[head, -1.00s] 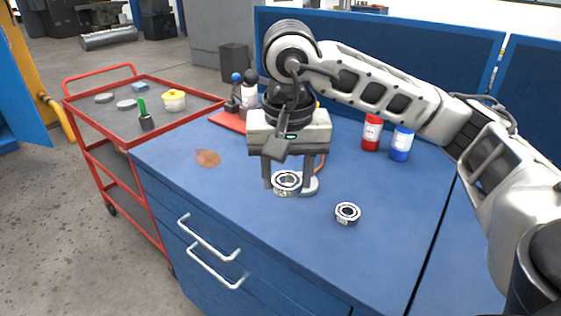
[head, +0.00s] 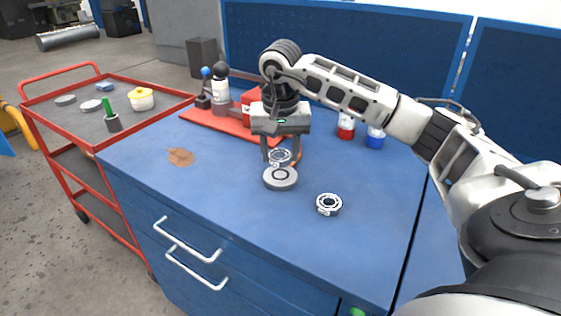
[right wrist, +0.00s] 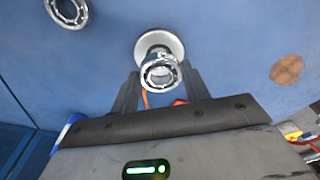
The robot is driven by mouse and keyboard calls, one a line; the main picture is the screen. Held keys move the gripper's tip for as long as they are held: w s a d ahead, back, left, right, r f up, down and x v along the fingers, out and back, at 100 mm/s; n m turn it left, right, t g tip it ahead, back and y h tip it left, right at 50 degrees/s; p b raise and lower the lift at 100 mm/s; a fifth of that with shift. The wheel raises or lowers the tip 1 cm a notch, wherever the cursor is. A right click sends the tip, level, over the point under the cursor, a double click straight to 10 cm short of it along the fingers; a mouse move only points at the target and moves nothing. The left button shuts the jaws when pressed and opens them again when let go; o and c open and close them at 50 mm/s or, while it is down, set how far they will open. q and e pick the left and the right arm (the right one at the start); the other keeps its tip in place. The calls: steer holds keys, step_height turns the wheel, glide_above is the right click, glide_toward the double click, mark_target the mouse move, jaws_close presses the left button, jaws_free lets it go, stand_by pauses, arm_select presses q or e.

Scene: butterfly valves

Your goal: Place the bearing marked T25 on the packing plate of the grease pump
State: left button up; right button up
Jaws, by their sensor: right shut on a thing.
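My right gripper (head: 281,158) is shut on a silvery ring bearing (head: 279,157), held above the blue bench top. The right wrist view shows this bearing (right wrist: 160,74) between the fingertips, overlapping the near part of a round grey plate (right wrist: 152,41). In the head view, this packing plate (head: 281,183) lies just in front of and below the held bearing; an orange hose (head: 298,160) shows behind it. A second bearing (head: 329,204) lies on the bench to the right. I cannot read a T25 mark on either bearing. My left gripper is not in view.
A red base plate (head: 228,129) with bottle-like parts stands at the back of the bench (head: 230,205). A red can (head: 346,131) and a blue can (head: 375,138) stand behind right. A red trolley (head: 62,128) is at left. The bench front is clear.

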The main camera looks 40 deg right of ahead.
mark_target(281, 174)
steer(key=shift+w+d+f+p, duration=0.1)
steer(key=shift+d+f+p, duration=0.05)
steer(key=shift+f, duration=0.8)
steer(key=shift+w+d+f+p, duration=0.1)
steer(key=shift+f+p, duration=0.05)
steer(key=shift+f, duration=0.8)
steer(key=shift+f, duration=0.2)
steer(key=o, duration=1.1)
steer(key=shift+c, duration=0.2)
step_height(281, 174, up, 12)
steer(key=s+a, duration=0.1)
steer(key=shift+r, duration=0.2)
steer(key=shift+s, duration=0.1)
